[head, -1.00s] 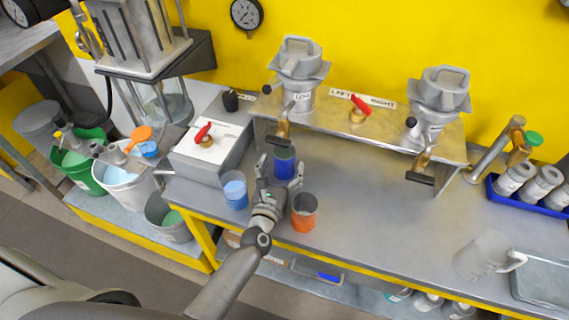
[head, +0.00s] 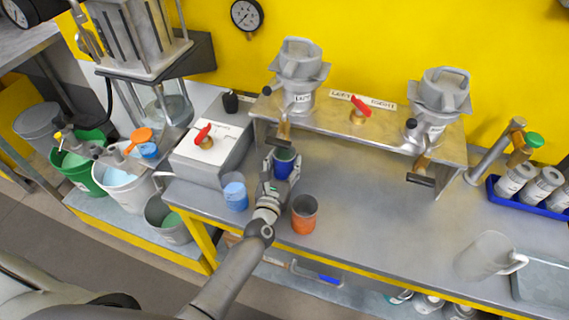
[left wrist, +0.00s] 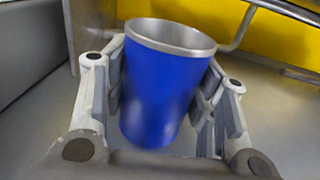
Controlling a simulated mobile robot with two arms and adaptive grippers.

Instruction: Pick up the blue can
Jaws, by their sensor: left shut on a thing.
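The blue can (head: 284,160) stands on the metal bench under the left dispenser. In the left wrist view the can (left wrist: 155,95) is upright, deep blue with a bare metal rim. My left gripper (head: 281,172) has one finger on each side of the can and is shut on it. In the left wrist view the fingers of the left gripper (left wrist: 162,105) flank the can's sides. The can's base is hidden by the gripper in the head view. My right gripper is not in view.
A light blue cup (head: 235,194) stands left of my gripper and an orange cup (head: 304,214) right of it, both close. The left dispenser's handle (head: 283,138) hangs just above the can. The bench (head: 370,215) is clear to the right, up to a clear pitcher (head: 484,256).

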